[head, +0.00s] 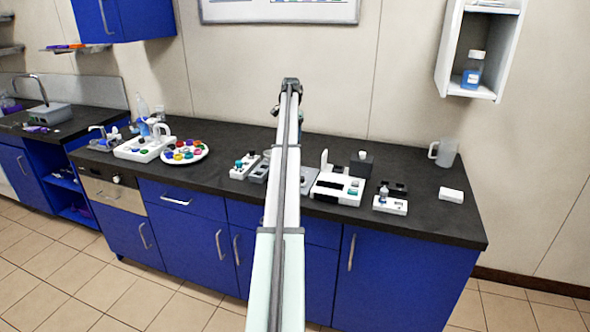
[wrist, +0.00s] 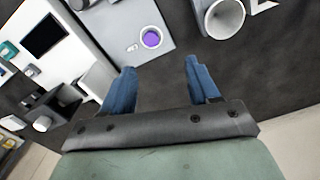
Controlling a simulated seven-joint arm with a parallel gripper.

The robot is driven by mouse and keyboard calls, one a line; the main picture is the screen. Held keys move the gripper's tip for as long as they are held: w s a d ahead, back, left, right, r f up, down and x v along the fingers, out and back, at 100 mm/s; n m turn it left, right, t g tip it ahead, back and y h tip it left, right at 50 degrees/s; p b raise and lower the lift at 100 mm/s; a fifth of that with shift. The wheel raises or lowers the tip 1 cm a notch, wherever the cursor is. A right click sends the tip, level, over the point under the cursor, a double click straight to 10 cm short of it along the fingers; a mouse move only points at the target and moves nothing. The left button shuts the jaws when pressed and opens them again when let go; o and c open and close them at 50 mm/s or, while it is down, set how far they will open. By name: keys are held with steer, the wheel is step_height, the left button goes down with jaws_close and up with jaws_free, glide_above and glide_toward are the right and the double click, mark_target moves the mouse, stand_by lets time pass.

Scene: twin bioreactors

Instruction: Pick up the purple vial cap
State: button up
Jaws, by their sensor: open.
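A round purple cap (wrist: 151,39) sits on a flat light-grey plate (wrist: 172,20) in the wrist view, just beyond my fingertips. My gripper (wrist: 160,66) has two blue fingers spread apart with nothing between them. The cap lies apart from the fingers, slightly left of the middle of the gap. In the head view my own arm covers the middle of the bench, and neither my fingers nor this cap can be made out there.
In the wrist view, a white device with a dark screen (wrist: 42,35) stands left of the plate, and a white hollow cylinder (wrist: 222,17) right. In the head view, a round white tray (head: 203,157) holds several coloured caps. Bare black worktop (head: 435,215) shows at the right.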

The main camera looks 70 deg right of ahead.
steer(key=f, duration=0.3)
steer(key=s+f, duration=0.1)
steer(key=f, duration=0.4)
steer(key=shift+s+d+f, duration=0.3)
steer(key=shift+s+a+f, duration=0.1)
steer(key=shift+s+f, duration=0.05)
steer(key=shift+f, duration=1.15)
steer(key=shift+s+a+f, duration=0.1)
steer(key=shift+f, duration=1.15)
steer(key=c, duration=1.1)
steer(key=shift+r, duration=0.1)
